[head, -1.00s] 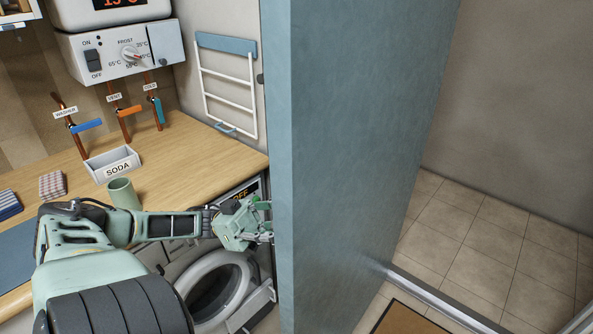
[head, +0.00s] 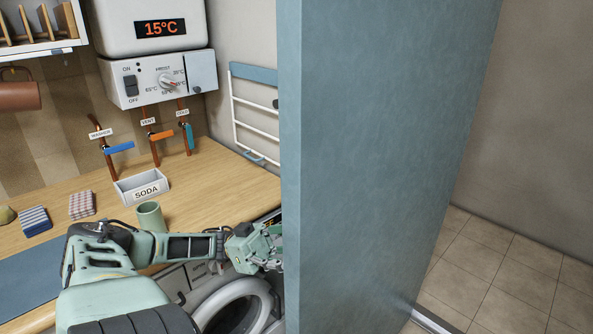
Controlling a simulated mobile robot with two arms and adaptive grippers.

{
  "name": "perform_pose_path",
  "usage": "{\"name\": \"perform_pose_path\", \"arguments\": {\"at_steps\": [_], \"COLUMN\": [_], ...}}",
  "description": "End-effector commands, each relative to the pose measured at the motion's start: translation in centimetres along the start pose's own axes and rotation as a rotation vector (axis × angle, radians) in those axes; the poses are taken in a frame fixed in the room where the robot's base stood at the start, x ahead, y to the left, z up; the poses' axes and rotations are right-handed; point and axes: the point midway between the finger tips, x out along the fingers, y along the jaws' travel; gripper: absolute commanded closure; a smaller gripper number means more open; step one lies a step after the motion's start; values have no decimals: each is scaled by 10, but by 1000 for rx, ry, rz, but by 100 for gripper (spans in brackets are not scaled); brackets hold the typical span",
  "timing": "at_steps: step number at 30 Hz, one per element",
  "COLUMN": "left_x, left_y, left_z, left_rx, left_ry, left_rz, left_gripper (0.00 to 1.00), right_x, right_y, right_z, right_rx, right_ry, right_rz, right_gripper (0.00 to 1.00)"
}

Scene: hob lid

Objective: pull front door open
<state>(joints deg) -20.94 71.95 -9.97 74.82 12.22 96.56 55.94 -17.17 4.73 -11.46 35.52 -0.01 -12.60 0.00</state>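The front door (head: 380,150) is a tall blue-grey panel that stands open, its near edge facing me. Tiled floor (head: 490,265) shows through the doorway to its right. My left gripper (head: 278,246) is at the left side of the door's near edge, low in the picture. Its fingertips are partly hidden at the door edge, so I cannot tell whether they are open or shut on anything. No door handle shows. My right gripper is not in view.
A wooden counter (head: 70,195) on the left holds a SODA box (head: 142,187), a green cup (head: 150,217) and folded cloths. Below is a washer with an open round door (head: 238,305). A white rack (head: 255,125) hangs behind the front door. A metal threshold (head: 435,322) lies lower right.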

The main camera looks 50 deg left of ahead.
Motion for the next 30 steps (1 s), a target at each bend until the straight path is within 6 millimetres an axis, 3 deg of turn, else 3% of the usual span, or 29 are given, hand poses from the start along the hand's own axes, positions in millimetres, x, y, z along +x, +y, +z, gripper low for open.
{"name": "perform_pose_path", "arguments": {"at_steps": [14, 30], "left_x": [2, 16], "left_y": [-1, 0], "left_z": [-6, -44], "left_rx": [5, 3], "left_ry": [3, 0], "left_rz": [2, -2], "left_gripper": [47, 47], "right_x": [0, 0], "right_y": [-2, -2], "right_z": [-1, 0], "right_rx": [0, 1], "right_ry": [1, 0], "right_rz": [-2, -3], "right_gripper": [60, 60]}}
